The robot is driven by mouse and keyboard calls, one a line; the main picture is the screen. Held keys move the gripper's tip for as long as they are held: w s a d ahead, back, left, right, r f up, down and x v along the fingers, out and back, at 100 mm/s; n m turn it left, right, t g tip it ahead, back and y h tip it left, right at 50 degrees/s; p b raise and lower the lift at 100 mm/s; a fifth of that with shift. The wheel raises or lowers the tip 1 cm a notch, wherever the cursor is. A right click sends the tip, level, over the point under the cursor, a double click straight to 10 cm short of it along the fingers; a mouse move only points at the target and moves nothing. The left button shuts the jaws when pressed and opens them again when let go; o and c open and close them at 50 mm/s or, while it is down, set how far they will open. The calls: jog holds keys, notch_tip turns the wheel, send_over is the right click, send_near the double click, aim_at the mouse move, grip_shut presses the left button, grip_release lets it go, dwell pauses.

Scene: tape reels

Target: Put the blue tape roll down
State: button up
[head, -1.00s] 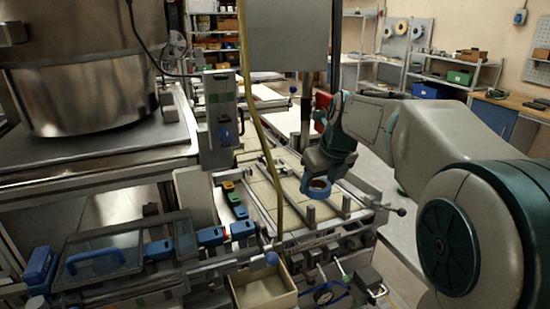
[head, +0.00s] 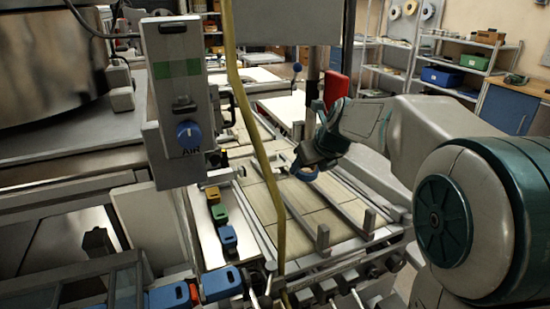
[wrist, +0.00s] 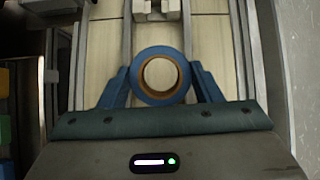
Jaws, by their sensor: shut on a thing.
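The blue tape roll (wrist: 160,54) is a blue ring with a tan inner core. It sits between the two blue fingers of my gripper (wrist: 161,80) in the wrist view, and the fingers are shut on it from both sides. In the head view the roll (head: 306,174) shows small below my gripper (head: 311,166), over the tiled bed with metal rails. The tiled bed (head: 283,203) lies beneath it. I cannot tell whether the roll touches the bed.
Metal rails (head: 312,222) with upright posts stand on the bed. A yellow hose (head: 260,155) hangs in front of it. A grey box with a blue knob (head: 188,134) is at the left. Several coloured blocks (head: 220,213) line the bed's left side. Shelves (head: 455,72) stand behind.

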jog(key=shift+t, duration=0.3)
jog(key=w+a+p, duration=0.1)
jog(key=w+a, duration=0.1)
jog(key=w, duration=0.3)
jog(key=w+a+p, duration=0.1)
jog(key=w+a, duration=0.1)
jog(key=w, duration=0.2)
jog(key=w+a+p, duration=0.1)
jog(key=w+a, duration=0.2)
jog(key=w, duration=0.2)
jog(key=shift+w+f, duration=0.2)
jog(key=shift+w, duration=0.15)
jog(key=shift+x, duration=1.25)
jog(key=f, duration=0.4)
jog(key=shift+w+a, duration=0.2)
jog(key=shift+w, duration=0.15)
jog(key=shift+w+a+r+p, duration=0.15)
jog(key=shift+w+r+p, duration=0.1)
jog(key=shift+p, duration=0.05)
jog(key=shift+w+r+g+h+p, duration=0.1)
jog(key=shift+g+h+p, duration=0.2)
jog(key=shift+g+p, duration=0.5)
jog(key=shift+w+a+g+h+p, duration=0.1)
jog(key=shift+w+g+h+p, duration=0.15)
jog(key=shift+g+p, duration=0.35)
jog(key=shift+s+f, duration=0.15)
jog(key=shift+f, duration=0.3)
jog(key=shift+f, duration=0.6)
